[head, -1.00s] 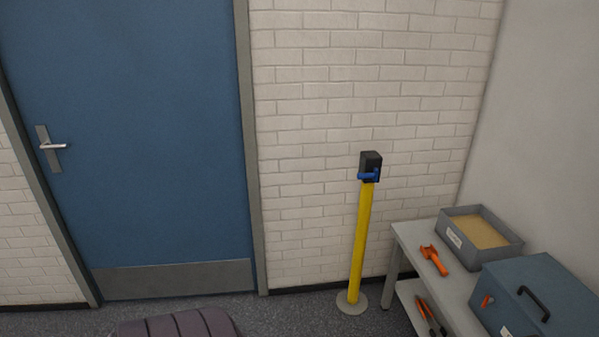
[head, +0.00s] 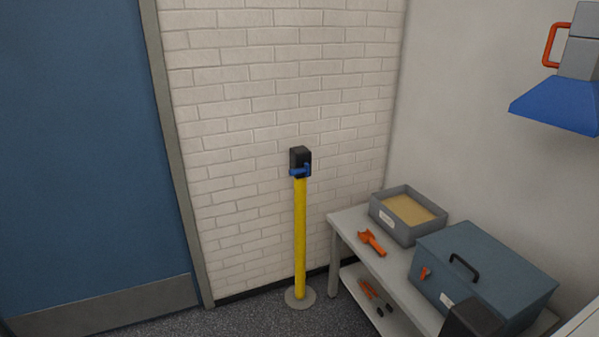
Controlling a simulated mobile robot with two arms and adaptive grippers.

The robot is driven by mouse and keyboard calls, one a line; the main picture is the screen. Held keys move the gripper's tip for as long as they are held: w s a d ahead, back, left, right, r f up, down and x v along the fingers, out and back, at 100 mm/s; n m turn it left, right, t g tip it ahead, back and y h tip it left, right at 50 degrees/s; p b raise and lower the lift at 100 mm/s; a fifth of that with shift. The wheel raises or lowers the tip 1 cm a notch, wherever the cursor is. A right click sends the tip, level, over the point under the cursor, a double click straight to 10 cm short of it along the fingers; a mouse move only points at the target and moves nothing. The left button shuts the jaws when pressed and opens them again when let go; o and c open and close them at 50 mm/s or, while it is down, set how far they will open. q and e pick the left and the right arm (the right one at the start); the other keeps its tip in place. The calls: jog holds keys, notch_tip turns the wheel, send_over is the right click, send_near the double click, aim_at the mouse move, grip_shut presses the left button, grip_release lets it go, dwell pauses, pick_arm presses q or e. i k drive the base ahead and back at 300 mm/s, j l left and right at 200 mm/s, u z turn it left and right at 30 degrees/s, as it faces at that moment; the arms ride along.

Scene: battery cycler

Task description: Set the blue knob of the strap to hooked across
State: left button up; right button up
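The blue knob (head: 299,171) sits on the front of a black strap head (head: 300,156) on top of a yellow post (head: 300,235). The post stands upright on a round grey base by the white brick wall. No strap is seen stretched out from the head.
A grey two-level bench (head: 350,218) stands right of the post. It holds a grey tray (head: 378,219) with tan filling, an orange tool (head: 371,242) and a blue-grey case (head: 480,270). A blue hood (head: 558,105) hangs at upper right. A blue door (head: 75,150) is at left.

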aim_at(292, 172)
jog(key=i+j+z, duration=0.3)
jog(key=i, duration=0.4)
jog(key=i+j+z, duration=0.3)
jog(key=i+j, duration=0.35)
